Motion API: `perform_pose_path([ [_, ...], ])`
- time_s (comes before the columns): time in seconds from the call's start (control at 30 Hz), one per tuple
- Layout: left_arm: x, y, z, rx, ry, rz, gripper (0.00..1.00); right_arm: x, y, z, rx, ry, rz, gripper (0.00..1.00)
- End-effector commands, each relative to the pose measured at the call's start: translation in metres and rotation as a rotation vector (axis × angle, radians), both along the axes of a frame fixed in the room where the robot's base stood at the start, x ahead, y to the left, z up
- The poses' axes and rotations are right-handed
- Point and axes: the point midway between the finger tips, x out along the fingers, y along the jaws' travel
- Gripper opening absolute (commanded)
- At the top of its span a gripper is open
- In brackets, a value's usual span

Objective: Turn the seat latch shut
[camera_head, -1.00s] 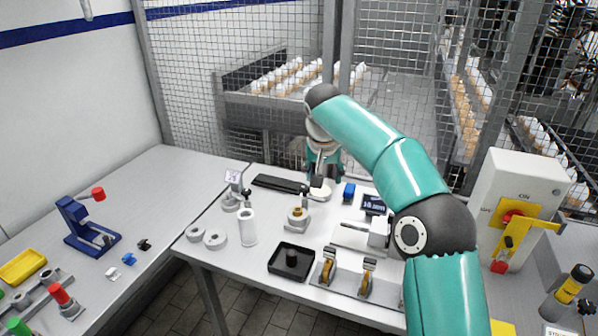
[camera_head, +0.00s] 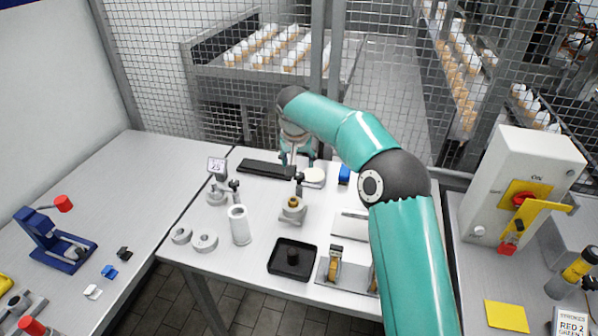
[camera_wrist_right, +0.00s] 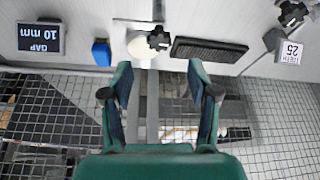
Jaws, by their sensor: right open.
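No part is marked as the seat latch, so I cannot tell it for certain. A small grey fixture with a brass-coloured seat (camera_head: 293,208) stands mid-table, with black knobs (camera_head: 299,178) just behind it. My right gripper (camera_head: 297,156) hangs behind them, pointing down near the table's back edge. In the wrist view its two fingers (camera_wrist_right: 160,82) are apart with nothing between them. A black knob (camera_wrist_right: 158,38) shows beyond the fingertips, in front of a whitish round disc (camera_wrist_right: 140,46). My left gripper is out of view.
A black strip (camera_head: 266,168) and a blue block (camera_head: 344,174) lie near the gripper. A white cylinder (camera_head: 239,226), grey rings (camera_head: 204,240) and a black tray (camera_head: 288,271) stand in front. My right arm covers the table's right part. A mesh fence (camera_head: 390,110) stands behind.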

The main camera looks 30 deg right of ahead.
Motion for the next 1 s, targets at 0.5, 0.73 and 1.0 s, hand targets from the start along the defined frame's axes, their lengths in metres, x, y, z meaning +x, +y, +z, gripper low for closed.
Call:
perform_pose_path([
  [0.5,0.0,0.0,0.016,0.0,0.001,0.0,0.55,0.023,-0.016,-0.068,0.001,0.0,0.001,0.6],
  [0.73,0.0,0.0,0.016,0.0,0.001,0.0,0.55,0.024,-0.017,-0.07,0.001,-0.002,0.002,0.6],
  [1.0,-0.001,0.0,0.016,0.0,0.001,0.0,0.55,0.024,-0.017,-0.07,0.001,-0.002,0.002,0.28],
])
